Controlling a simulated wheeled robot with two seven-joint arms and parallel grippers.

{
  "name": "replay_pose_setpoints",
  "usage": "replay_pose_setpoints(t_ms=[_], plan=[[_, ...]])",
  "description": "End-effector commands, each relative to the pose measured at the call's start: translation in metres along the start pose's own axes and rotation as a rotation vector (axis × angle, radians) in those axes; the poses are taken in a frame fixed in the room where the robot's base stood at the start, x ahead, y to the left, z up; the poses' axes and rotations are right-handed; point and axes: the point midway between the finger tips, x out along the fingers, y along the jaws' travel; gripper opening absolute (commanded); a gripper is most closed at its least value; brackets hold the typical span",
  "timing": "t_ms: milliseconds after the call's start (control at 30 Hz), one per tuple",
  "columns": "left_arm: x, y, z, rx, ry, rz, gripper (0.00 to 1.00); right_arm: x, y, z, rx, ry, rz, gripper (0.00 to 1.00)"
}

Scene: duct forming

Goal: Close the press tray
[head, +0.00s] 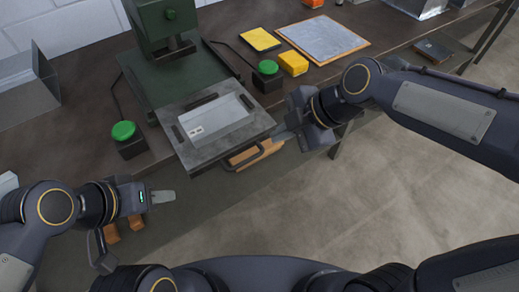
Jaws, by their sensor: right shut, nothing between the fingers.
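The press tray (182,149) is a dark grey frame in front of the green press (165,75). It sticks out past the bench's front edge, with a pale metal piece (215,122) lying in it. A dark bar handle (243,160) runs along its front. My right gripper (281,136) is shut and empty at the tray's front right corner, close to the handle; I cannot tell whether it touches. My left gripper (163,197) is left of and nearer than the tray, apart from it; only one pale finger shows clearly.
Green buttons stand left (123,131) and right (268,68) of the press. A yellow box (293,63), a yellow pad (260,39) and a board with a grey sheet (322,40) lie on the bench (90,75). The floor (380,190) at right is clear.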

Motion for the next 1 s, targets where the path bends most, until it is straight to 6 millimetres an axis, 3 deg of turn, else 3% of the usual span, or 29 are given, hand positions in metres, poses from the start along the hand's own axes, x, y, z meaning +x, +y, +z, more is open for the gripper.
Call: replay_pose_setpoints(t_ms=[167,600,800,1000], plan=[[0.000,0.000,0.000,0.000,0.000,0.000,0.36,0.015,0.002,-0.003,-0.051,0.008,-0.009,0.00],[0.000,0.000,0.000,0.000,0.000,0.000,0.36,0.089,0.001,-0.003,-0.046,0.007,-0.010,0.00],[0.000,0.000,0.000,0.000,0.000,0.000,0.36,0.103,0.001,-0.003,-0.046,0.006,-0.006,0.00],[0.000,0.000,0.000,0.000,0.000,0.000,0.36,0.104,0.002,-0.003,-0.046,0.006,-0.005,0.00]])
